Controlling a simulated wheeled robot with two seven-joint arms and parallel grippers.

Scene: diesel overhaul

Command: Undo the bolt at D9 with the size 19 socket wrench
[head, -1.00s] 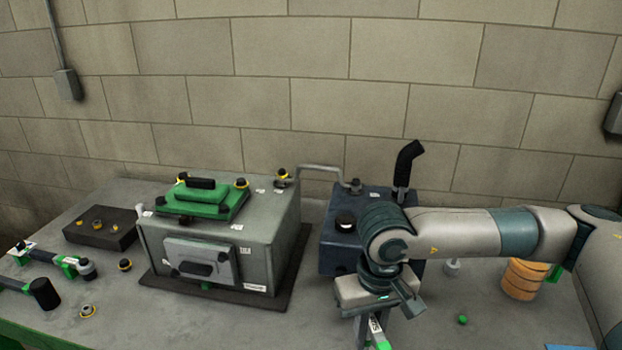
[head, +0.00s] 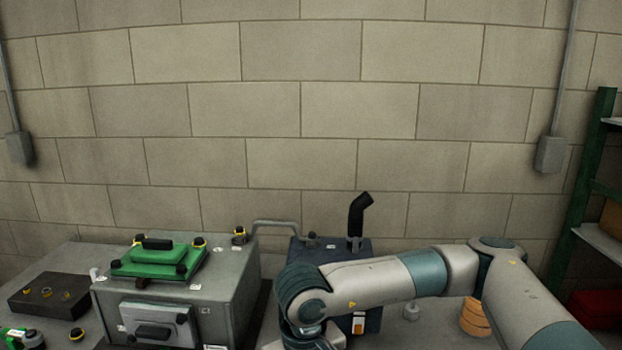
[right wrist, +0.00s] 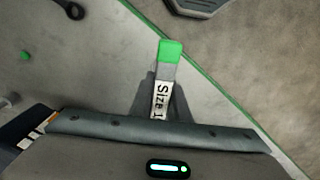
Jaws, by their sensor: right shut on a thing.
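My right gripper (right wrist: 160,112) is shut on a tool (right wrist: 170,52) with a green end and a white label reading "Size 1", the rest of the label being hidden. In the head view the right arm comes in from the right, and its hand is cut off by the bottom edge. A grey engine block (head: 225,292) stands left of the hand, with a green cover (head: 160,262) on top. Black bolts with yellow rings sit on it, one at the back corner (head: 239,236). The small tags are unreadable, so I cannot tell which bolt is D9. My left gripper is out of view.
A dark blue box (head: 372,318) with a black pipe (head: 358,215) stands behind my right arm. A curved grey pipe (head: 275,223) links it to the block. A dark tray (head: 25,300) with small parts lies at left.

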